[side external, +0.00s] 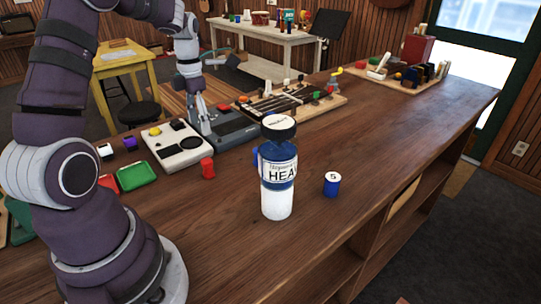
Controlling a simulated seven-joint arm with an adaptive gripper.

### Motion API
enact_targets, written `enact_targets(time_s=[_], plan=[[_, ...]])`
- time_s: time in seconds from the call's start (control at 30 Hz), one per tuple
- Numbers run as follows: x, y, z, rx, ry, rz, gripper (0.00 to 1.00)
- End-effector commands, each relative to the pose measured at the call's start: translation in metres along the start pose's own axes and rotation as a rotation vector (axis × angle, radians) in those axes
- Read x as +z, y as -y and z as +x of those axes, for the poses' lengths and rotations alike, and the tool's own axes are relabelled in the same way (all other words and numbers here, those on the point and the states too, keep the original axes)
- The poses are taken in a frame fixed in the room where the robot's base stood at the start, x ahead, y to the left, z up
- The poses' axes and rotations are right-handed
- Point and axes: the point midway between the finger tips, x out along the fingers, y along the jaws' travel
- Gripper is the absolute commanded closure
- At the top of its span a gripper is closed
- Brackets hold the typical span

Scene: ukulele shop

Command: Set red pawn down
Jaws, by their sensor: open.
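A small red, waisted piece (208,168), which may be the red pawn, stands upright on the wooden counter, in front of the grey-white box. Another small red piece (224,107) lies by the near end of the long board. My gripper (207,128) points down over the dark grey case, behind and apart from the waisted red piece. Its fingers are small in this view and no held object shows between them. I cannot tell for sure which red piece is the pawn.
The grey-white box (178,146), dark case (236,131), green tray (137,175) and long board (290,103) crowd the left and back. The counter's right side is clear.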

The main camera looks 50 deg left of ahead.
Motion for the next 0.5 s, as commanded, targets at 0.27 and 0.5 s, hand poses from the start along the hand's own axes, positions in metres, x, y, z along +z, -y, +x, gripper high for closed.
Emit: enact_targets(time_s=[0.27, 0.5], plan=[[0.003, 0.052, -0.052, 0.109, 0.068, 0.741, 0.48], [-0.036, 0.144, -0.09, 0.451, 0.094, 2.254, 0.48]])
